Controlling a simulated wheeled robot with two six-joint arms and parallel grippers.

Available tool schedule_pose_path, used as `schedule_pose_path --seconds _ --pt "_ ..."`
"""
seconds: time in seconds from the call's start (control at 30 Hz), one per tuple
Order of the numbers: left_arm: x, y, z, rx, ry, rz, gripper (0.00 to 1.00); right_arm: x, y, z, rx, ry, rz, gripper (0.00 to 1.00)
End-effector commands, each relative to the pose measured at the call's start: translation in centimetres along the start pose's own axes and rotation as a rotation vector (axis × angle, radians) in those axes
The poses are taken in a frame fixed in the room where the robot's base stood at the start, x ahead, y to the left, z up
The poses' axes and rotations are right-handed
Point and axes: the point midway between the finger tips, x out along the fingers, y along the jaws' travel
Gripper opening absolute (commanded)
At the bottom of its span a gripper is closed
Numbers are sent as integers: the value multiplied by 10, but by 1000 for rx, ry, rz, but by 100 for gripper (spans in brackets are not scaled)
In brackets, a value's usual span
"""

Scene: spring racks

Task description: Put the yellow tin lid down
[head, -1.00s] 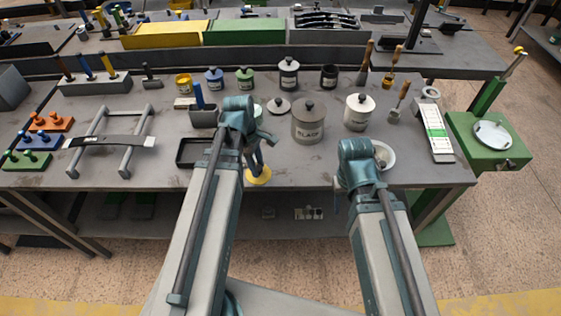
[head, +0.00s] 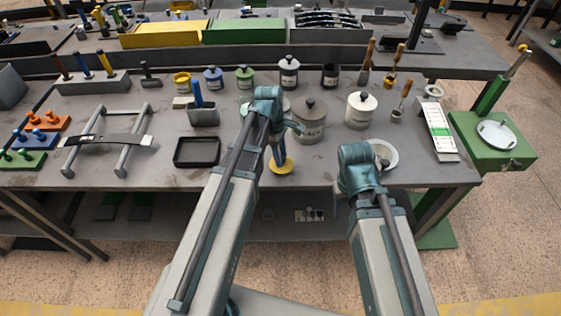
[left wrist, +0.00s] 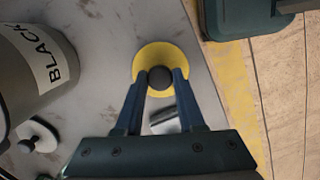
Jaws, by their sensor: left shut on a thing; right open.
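The yellow tin lid (head: 284,169) is a round disc with a dark knob, near the front edge of the bench. My left gripper (head: 277,152) comes down over it and is shut on its knob. The left wrist view shows the fingers on either side of the knob, with the yellow disc (left wrist: 150,56) flat beyond them. I cannot tell whether the lid touches the bench. My right gripper (head: 340,194) is mostly hidden behind its own wrist, by the front edge, apart from anything in view.
The grey tin marked BLACK (head: 312,134) stands close behind my left gripper. A black tray (head: 197,164) lies to the left. A white bowl (head: 391,148) is behind my right wrist. A yellow tin (head: 182,85) stands farther back. The bench between tray and rack (head: 122,158) is clear.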

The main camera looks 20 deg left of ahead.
Motion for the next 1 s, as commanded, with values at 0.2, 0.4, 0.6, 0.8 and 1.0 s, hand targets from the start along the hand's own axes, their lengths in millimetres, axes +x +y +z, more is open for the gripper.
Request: schedule_pose_path --seconds 0.2,0.4,0.6,0.8,1.0 --pt "12 0 -2 0 0 0 0 12 -1 -1 0 0 0 50" --pt "13 0 -2 0 0 0 0 13 -1 -1 0 0 0 50" --pt "14 0 -3 0 0 0 56 14 -1 -1 0 0 0 50" --pt "14 0 -3 0 0 0 68 14 -1 -1 0 0 0 50" --pt "14 0 -2 0 0 0 68 14 -1 -1 0 0 0 50"
